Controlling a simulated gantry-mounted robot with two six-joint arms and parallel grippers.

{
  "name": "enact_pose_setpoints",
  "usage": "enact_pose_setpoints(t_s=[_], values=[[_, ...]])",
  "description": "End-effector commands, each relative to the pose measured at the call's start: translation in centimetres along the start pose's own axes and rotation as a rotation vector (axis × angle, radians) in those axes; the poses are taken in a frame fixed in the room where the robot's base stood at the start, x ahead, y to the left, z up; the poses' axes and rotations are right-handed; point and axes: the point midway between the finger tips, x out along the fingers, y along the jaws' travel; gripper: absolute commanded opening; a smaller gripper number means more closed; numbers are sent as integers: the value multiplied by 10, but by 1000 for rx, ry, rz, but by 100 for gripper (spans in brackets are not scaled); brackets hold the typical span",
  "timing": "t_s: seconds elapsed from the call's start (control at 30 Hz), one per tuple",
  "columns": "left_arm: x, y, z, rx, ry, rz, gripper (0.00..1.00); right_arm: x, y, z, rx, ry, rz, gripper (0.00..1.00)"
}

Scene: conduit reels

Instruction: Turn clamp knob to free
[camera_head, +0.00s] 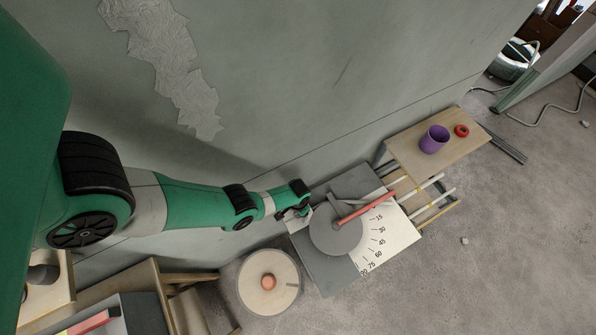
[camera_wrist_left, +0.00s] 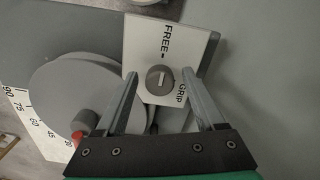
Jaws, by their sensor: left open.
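The clamp knob (camera_wrist_left: 160,80) is a round grey knob with a short mark on its face. It sits on a white plate (camera_wrist_left: 142,38) lettered FREE towards the top and GRIP at the lower right. I cannot tell exactly which label the mark points to. My left gripper (camera_wrist_left: 159,73) is open, with one finger on each side of the knob; whether either finger touches it is unclear. In the head view my left gripper (camera_head: 298,211) is at the left corner of the bending station (camera_head: 325,276), and the knob is hidden there. My right gripper is not in view.
A grey disc (camera_head: 334,232) with a red-handled lever (camera_head: 368,207) and an angle scale (camera_head: 398,232) lies right of the gripper. A wooden reel (camera_head: 258,297) stands in front. A purple cup (camera_head: 434,139) and red ring (camera_head: 461,131) sit on a board. The wall is close behind.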

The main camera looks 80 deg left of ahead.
Motion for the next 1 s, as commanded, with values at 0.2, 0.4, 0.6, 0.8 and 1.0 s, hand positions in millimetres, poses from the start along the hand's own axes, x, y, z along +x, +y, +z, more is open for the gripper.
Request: enact_pose_setpoints(t_s=[0.2, 0.4, 0.6, 0.8, 1.0], values=[[-38, 0, 0, 0, 0, 0, 71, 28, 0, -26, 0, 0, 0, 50], [-84, 0, 0, 0, 0, 0, 71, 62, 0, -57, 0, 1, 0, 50], [-112, 0, 0, -1, 0, 0, 71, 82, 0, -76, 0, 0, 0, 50], [-113, 0, 0, -1, 0, 0, 71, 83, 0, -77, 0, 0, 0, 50], [-112, 0, 0, 0, 0, 0, 71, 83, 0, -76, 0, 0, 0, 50]])
